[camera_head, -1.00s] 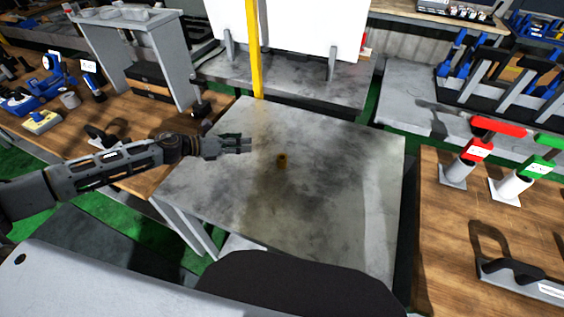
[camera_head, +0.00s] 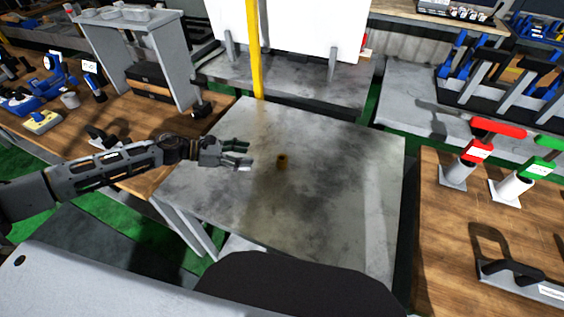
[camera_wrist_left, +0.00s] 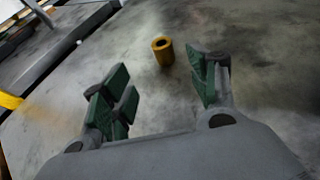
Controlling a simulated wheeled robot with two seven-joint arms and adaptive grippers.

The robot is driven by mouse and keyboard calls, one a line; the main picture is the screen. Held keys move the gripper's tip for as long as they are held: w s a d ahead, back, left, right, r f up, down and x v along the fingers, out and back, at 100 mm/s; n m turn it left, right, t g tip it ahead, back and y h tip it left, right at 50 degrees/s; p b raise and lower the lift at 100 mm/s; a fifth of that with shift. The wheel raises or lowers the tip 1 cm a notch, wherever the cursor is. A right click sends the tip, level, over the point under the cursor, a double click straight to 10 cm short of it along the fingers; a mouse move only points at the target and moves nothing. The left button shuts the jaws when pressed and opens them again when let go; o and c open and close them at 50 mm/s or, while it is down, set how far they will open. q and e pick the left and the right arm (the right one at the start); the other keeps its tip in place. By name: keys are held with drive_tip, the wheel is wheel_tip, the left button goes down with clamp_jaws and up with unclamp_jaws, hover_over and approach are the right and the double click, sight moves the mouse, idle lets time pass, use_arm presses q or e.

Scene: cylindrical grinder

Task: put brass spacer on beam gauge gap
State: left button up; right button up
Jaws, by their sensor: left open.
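The brass spacer (camera_head: 282,161) is a small yellow hollow cylinder standing upright on the grey metal table. It also shows in the left wrist view (camera_wrist_left: 163,50), ahead of the fingers. My left gripper (camera_head: 244,153) is open and empty, to the left of the spacer and apart from it. In the left wrist view, its green-padded fingers (camera_wrist_left: 165,90) are spread, and the spacer lies beyond the gap between them. My right gripper is not in view. I cannot pick out the beam gauge with certainty.
The grey table (camera_head: 340,200) is otherwise bare. A yellow post (camera_head: 254,50) stands at its far edge. A left wooden bench (camera_head: 130,110) holds blue instruments (camera_head: 45,93). A right wooden bench (camera_head: 450,240) holds red-topped (camera_head: 475,150) and green-topped (camera_head: 520,180) gauges.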

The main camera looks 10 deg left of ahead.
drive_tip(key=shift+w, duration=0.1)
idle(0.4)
use_arm(q)
drive_tip(key=shift+p+x, duration=0.3)
drive_tip(key=shift+x, duration=0.8)
drive_tip(key=shift+w+d+f, duration=0.15)
drive_tip(key=shift+w+d, duration=0.15)
drive_tip(key=shift+d, duration=0.35)
drive_tip(key=shift+p+x, duration=0.55)
drive_tip(key=shift+x, duration=1.25)
drive_tip(key=shift+w+d+f, duration=0.3)
drive_tip(key=shift+w+d, duration=0.05)
drive_tip(key=shift+d, duration=0.15)
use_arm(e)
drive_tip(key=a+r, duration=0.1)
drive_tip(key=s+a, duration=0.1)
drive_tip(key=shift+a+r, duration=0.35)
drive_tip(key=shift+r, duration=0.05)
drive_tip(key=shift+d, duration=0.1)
